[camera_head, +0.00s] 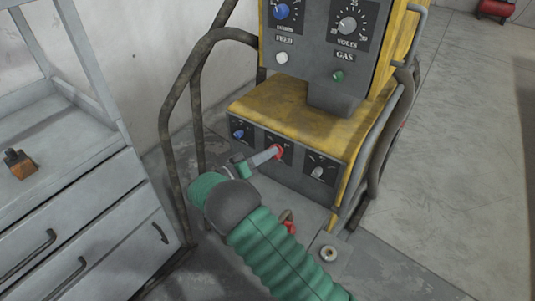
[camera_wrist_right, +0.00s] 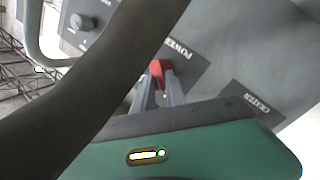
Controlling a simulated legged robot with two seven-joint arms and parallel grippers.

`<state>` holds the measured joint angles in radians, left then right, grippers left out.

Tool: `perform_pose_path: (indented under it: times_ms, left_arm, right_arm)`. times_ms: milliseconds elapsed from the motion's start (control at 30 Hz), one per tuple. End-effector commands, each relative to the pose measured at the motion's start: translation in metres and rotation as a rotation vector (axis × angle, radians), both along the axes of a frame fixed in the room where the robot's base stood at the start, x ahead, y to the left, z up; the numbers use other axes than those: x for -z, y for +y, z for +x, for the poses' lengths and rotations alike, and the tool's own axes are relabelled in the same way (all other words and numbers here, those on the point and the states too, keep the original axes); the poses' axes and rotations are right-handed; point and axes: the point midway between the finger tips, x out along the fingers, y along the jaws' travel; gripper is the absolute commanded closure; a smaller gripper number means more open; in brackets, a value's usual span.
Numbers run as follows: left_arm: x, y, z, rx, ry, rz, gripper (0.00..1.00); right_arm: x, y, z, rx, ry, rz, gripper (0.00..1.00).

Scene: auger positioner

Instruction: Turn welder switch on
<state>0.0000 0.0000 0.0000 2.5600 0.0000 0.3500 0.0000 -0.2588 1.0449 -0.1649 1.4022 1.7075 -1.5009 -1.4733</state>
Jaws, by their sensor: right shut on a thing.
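The welder (camera_head: 265,105) is a yellow and grey machine with a sloped lower control panel. Its red switch (camera_head: 279,152) sits in the middle of that lower panel. In the right wrist view the red switch (camera_wrist_right: 158,72) is beside a label reading POWER. My right gripper (camera_head: 273,154) reaches it from the front left, and its two fingers (camera_wrist_right: 158,88) are shut on the red switch. The fingers hide part of the switch and its markings, so its exact position is hard to read. My left gripper is not in view.
A blue knob (camera_head: 239,134) and a grey knob (camera_head: 317,171) flank the switch on the panel. A bent metal tube frame (camera_head: 166,125) stands left of the welder. A grey drawer cabinet (camera_head: 75,215) is at left. Open floor (camera_head: 450,150) lies at right.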

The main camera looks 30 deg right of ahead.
Motion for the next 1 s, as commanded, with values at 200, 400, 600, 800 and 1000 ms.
perform_pose_path:
  times_ms: [200, 400, 600, 800, 1000]
  left_arm:
    - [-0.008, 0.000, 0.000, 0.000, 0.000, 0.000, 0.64]
    - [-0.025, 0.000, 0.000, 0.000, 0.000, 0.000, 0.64]
    - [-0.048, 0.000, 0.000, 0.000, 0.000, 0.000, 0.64]
    - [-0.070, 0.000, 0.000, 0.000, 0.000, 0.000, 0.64]
    - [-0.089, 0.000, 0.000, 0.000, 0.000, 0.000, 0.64]
  right_arm:
    - [-0.002, 0.000, 0.001, -0.005, -0.036, 0.018, 1.00]
    - [-0.005, 0.001, 0.000, -0.005, -0.132, 0.060, 1.00]
    - [-0.008, 0.000, -0.001, -0.004, -0.285, 0.124, 1.00]
    - [-0.010, 0.000, -0.003, -0.004, -0.460, 0.197, 1.00]
    - [-0.010, -0.001, -0.005, -0.004, -0.636, 0.270, 1.00]
